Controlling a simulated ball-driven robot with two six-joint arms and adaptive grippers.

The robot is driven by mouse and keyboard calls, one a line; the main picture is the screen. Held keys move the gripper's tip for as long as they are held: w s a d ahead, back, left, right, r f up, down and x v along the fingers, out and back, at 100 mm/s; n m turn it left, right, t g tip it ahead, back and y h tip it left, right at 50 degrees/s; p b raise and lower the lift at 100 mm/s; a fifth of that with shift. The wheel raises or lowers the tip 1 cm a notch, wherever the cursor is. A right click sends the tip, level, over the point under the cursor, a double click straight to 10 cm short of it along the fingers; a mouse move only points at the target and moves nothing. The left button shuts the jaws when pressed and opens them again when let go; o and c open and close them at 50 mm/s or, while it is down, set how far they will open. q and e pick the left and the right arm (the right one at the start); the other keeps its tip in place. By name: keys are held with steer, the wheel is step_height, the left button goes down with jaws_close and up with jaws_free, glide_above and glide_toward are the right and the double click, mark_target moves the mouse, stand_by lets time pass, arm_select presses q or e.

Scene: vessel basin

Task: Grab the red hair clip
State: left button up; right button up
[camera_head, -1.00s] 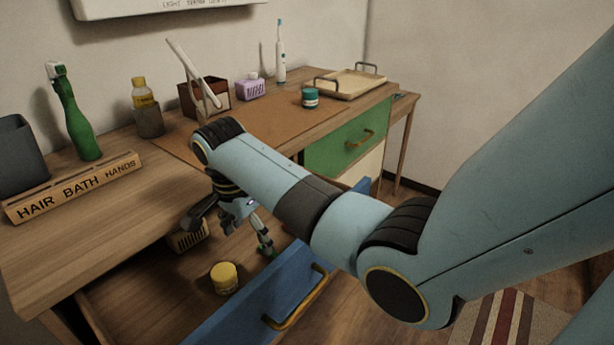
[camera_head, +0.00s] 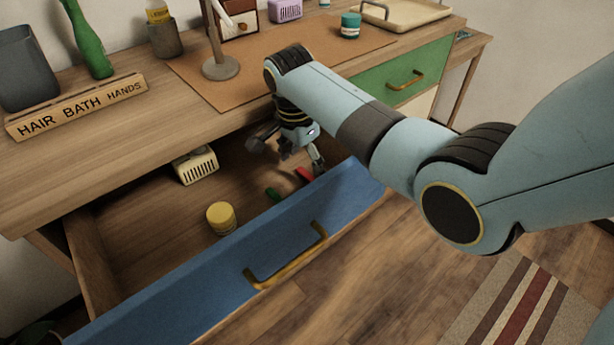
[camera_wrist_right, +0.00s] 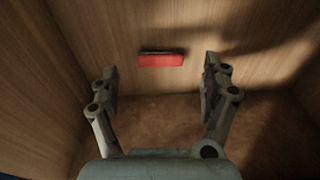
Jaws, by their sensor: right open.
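The red hair clip (camera_head: 304,175) lies on the floor of the open blue-fronted drawer (camera_head: 225,262), toward its right end, partly hidden by my right gripper. In the right wrist view the red hair clip (camera_wrist_right: 161,60) is a small red bar with a dark upper edge, lying ahead of the fingertips and between their lines. My right gripper (camera_head: 291,160) reaches down into the drawer near the clip. In the right wrist view my right gripper (camera_wrist_right: 161,82) is open, with nothing between its fingers. My left gripper is not in view.
In the drawer are a green item (camera_head: 272,194), a yellow-lidded jar (camera_head: 221,218) and a cream slotted box (camera_head: 196,166). The drawer's blue front and the desk top (camera_head: 130,135) border the space around my gripper. The drawer's left part is clear.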

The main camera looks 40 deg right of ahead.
mark_target(306, 176)
step_height(306, 176, down, 3)
steer(key=shift+d+r+b, duration=0.1)
steer(key=shift+d+b, duration=0.05)
steer(key=shift+b, duration=0.15)
steer(key=c, duration=0.8)
steer(key=shift+c, duration=0.2)
